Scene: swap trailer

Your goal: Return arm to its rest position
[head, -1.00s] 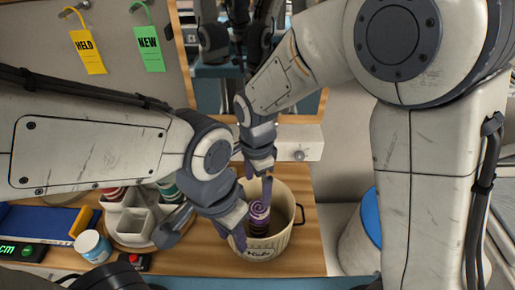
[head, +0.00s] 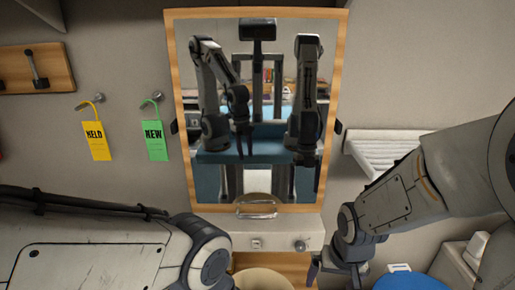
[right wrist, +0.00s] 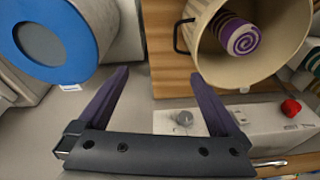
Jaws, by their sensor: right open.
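My right arm comes in from the right in the head view, with its gripper (head: 338,275) low, right of the cream bin (head: 262,279). The right wrist view shows this gripper (right wrist: 158,80) with its purple fingers spread and nothing between them. The cream bin (right wrist: 274,82) also shows there, with a purple-and-white swirled roll (right wrist: 242,38) inside, apart from the fingers. My left forearm crosses the lower left of the head view; its gripper is cut off below the frame.
A mirror (head: 255,190) in a wooden frame reflects both my arms. A white ledge with a knob (head: 300,245) is below it. A blue-rimmed round container (right wrist: 48,40) stands beside the bin. Yellow (head: 97,140) and green (head: 155,140) tags hang left. A white rack (head: 385,147) is right.

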